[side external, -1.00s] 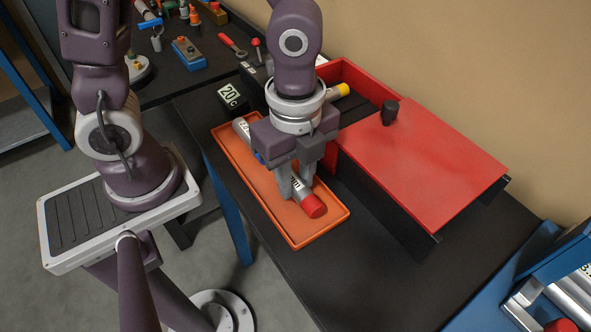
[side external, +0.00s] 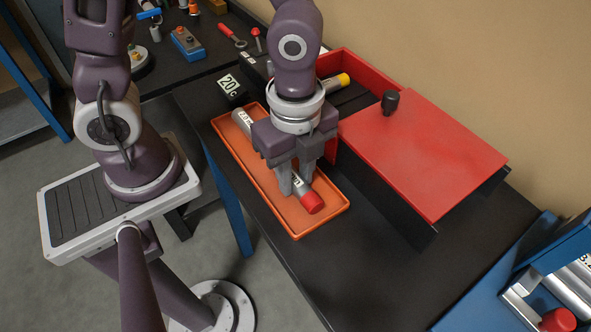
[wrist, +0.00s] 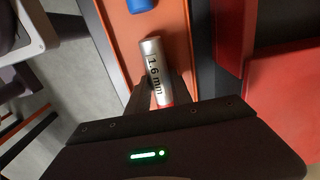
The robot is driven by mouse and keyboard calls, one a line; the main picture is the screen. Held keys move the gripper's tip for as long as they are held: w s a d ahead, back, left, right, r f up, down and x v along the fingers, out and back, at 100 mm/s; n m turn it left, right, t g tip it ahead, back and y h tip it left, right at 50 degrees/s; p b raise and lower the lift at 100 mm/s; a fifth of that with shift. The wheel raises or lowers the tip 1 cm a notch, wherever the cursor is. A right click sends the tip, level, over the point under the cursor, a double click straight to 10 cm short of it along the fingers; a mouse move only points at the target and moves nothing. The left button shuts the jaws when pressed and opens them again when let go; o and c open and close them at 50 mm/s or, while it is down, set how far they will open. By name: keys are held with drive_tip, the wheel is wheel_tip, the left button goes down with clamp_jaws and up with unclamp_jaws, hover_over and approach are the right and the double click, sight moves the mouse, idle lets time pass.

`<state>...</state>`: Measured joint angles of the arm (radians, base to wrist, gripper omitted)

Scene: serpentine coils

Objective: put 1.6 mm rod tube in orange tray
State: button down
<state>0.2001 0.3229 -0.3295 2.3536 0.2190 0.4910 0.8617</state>
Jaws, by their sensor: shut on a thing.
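The 1.6 mm rod tube is silver with a red cap and a "1.6 mm" label. It shows in the wrist view (wrist: 155,75) and, by its red end, in the side view (side external: 312,203). My gripper (side external: 296,188) is shut on this tube, with its fingers pointing down around it. The tube lies lengthwise over the orange tray (side external: 338,203), inside its outline. I cannot tell whether it touches the tray floor.
Another silver tube (side external: 243,122) lies at the tray's far end; a blue cap (wrist: 141,5) shows there in the wrist view. A red box with a lid (side external: 430,155) stands close on the right.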

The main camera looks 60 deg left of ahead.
sight(296, 177)
drive_tip(key=c, duration=1.1)
unclamp_jaws()
drive_tip(key=shift+o, duration=0.2)
wheel_tip(296, 177, up, 6)
drive_tip(key=shift+r, duration=0.25)
drive_tip(key=s+a+r+n+t, duration=0.5)
drive_tip(key=a+r+n, duration=0.5)
drive_tip(key=n, duration=0.8)
drive_tip(key=shift+s+a+t, duration=0.3)
drive_tip(key=shift+s+a, duration=0.15)
drive_tip(key=shift+r, duration=0.1)
